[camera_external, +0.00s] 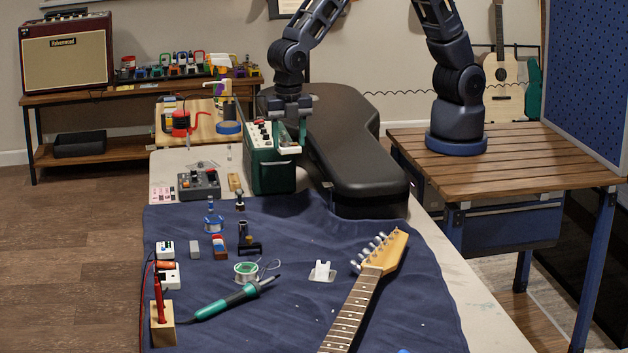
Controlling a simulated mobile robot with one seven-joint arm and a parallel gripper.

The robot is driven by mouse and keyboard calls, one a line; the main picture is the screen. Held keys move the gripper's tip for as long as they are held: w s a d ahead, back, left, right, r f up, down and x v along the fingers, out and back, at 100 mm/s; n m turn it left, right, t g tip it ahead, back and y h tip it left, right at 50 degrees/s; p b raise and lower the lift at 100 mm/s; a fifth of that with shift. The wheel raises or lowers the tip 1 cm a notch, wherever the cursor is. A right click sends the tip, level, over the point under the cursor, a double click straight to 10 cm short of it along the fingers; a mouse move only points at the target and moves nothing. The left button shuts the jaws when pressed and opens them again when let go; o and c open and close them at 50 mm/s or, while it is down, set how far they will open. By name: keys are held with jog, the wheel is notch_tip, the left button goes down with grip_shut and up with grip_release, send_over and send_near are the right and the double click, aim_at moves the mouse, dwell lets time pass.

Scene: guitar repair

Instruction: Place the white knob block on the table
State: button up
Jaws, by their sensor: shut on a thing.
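My gripper (291,132) points down over the right end of a green amp with a row of knobs on its top. Its fingers are closed on a small pale block (290,150), which looks like the white knob block. The fingers hide part of it, and I cannot tell whether it touches the amp. The table (178,160) is long and pale, with a dark blue cloth (300,235) over its near part.
The green amp (268,172) stands beside a black guitar case (345,150). A grey mixer-like box (199,183) is left of the amp. A guitar neck (362,295), soldering iron (235,298), solder spool (246,271) and white stand (322,271) lie on the cloth, with bare cloth between them.

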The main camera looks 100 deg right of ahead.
jog(key=a+n, duration=0.4)
jog(key=a, duration=1.2)
jog(key=n, duration=1.3)
send_over(491, 334)
jog(key=shift+f, duration=0.1)
notch_tip(491, 334, down, 20)
jog(key=shift+r, duration=0.15)
jog(key=shift+f, duration=0.25)
jog(key=o, duration=1)
jog(key=shift+c, duration=0.2)
